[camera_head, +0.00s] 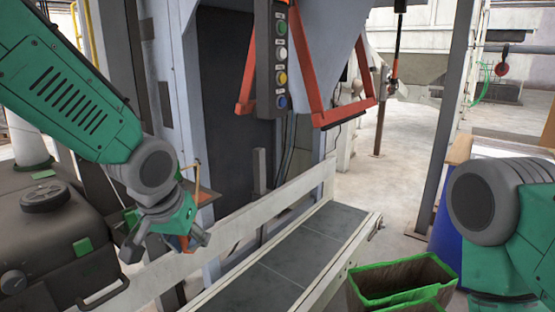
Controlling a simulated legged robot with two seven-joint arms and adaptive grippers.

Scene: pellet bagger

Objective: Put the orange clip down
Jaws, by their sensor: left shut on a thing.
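My left gripper (168,243) is left of centre, with its fingers pointing down. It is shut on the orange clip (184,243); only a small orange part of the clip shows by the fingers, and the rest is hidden. The gripper is in front of the pale side rail of a conveyor and to the right of a dark machine. I cannot tell how far above any surface the clip is. My right arm shows at the right edge, but its gripper is out of view.
The conveyor's grey belt (300,252) is bare. The dark machine (60,250) stands at left. A green-rimmed open bin (402,278) is at lower right. A button panel (273,60) and an orange-red frame (318,112) hang above. A grey post (447,120) stands at right.

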